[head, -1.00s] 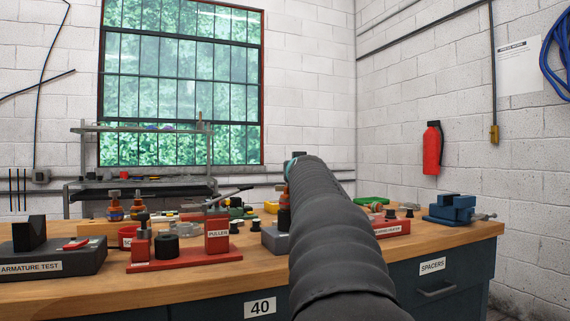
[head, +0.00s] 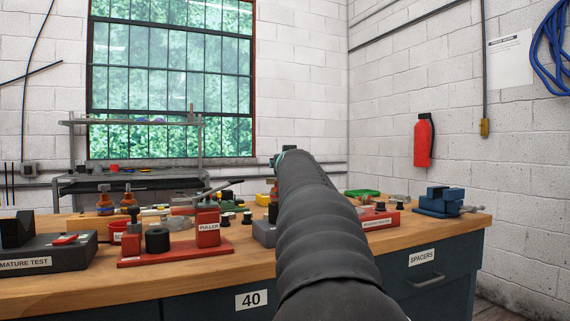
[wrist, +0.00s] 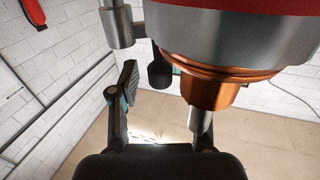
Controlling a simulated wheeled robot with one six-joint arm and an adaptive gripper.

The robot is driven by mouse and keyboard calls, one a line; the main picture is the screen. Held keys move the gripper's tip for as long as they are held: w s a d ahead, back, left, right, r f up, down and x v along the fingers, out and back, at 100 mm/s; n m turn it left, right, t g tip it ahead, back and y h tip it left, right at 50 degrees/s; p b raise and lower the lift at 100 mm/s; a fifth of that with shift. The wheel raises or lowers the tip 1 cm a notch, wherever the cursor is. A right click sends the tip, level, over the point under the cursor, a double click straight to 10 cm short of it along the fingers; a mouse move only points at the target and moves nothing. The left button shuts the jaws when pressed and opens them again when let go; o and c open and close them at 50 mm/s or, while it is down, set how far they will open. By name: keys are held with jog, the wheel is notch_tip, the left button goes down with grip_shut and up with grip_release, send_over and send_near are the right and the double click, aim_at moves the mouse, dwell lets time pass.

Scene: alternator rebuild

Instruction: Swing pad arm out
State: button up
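In the wrist view, a large round part with a red top, a grey metal band and a copper-coloured lower end (wrist: 205,92) fills the upper right, close to the camera. A grey metal cylinder (wrist: 117,26) and a dark knob-like cylinder (wrist: 158,74) hang beside it. I cannot tell which part is the pad arm. My gripper (wrist: 163,110) shows its left finger well apart from the right side, where the copper-ended part hides much of the other finger. It looks open, with nothing between the fingers. In the head view my arm hides most of the gripper.
A wooden bench (head: 120,278) carries a red puller fixture (head: 180,252), a dark armature test block (head: 60,254), a red bearing heater (head: 382,220) and a blue vise (head: 440,202). A red extinguisher (head: 423,142) hangs on the right wall. The bench's front strip is clear.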

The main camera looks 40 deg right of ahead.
jog(key=v, duration=1.2)
jog(key=shift+w+a, duration=0.1)
